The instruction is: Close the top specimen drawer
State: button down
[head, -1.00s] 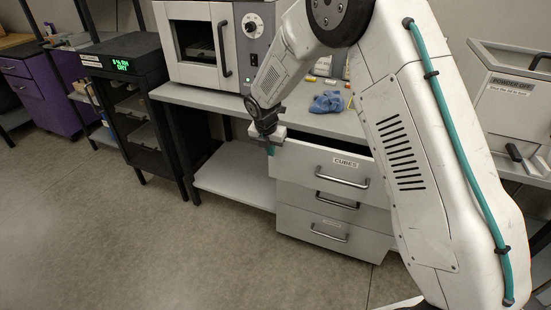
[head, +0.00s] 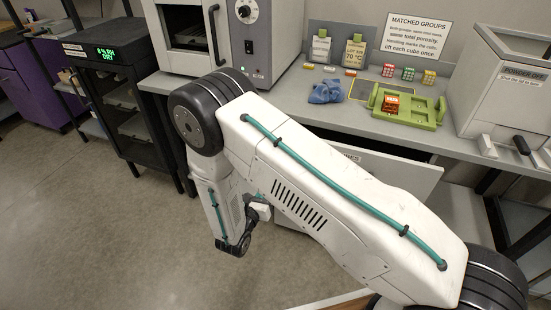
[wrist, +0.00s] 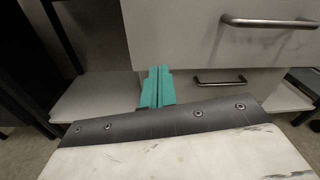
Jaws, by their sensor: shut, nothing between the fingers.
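The top specimen drawer (head: 395,168) stands pulled out below the bench top in the head view, with a dark gap behind its white front. My arm covers its left part and most of its label. In the wrist view the same drawer front (wrist: 195,40) fills the upper right, with its metal bar handle (wrist: 270,22). My gripper (wrist: 157,85) has its two teal fingers together and empty, just below and left of the drawer front's lower left corner in that view. Whether it touches the drawer I cannot tell. The fingers are not clearly seen in the head view.
A lower drawer's handle (wrist: 220,80) shows behind and below the top drawer. The bench (head: 330,112) carries a blue cloth (head: 325,89), a green tray (head: 408,118) and small coloured cubes. A dark cabinet (head: 120,105) stands left. The floor in front is open.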

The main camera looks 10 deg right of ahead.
jog(key=w+d+m, duration=0.1)
jog(key=w+d, duration=0.2)
jog(key=w, duration=0.3)
jog(key=w+d+r+m+t, duration=0.1)
jog(key=w+d, duration=0.2)
jog(key=w, duration=0.3)
jog(key=shift+d, duration=0.4)
jog(key=shift+w+r, duration=0.1)
jog(key=x, duration=0.9)
jog(key=shift+w+d+r, duration=0.1)
jog(key=shift+w, duration=0.1)
jog(key=shift+d, duration=0.1)
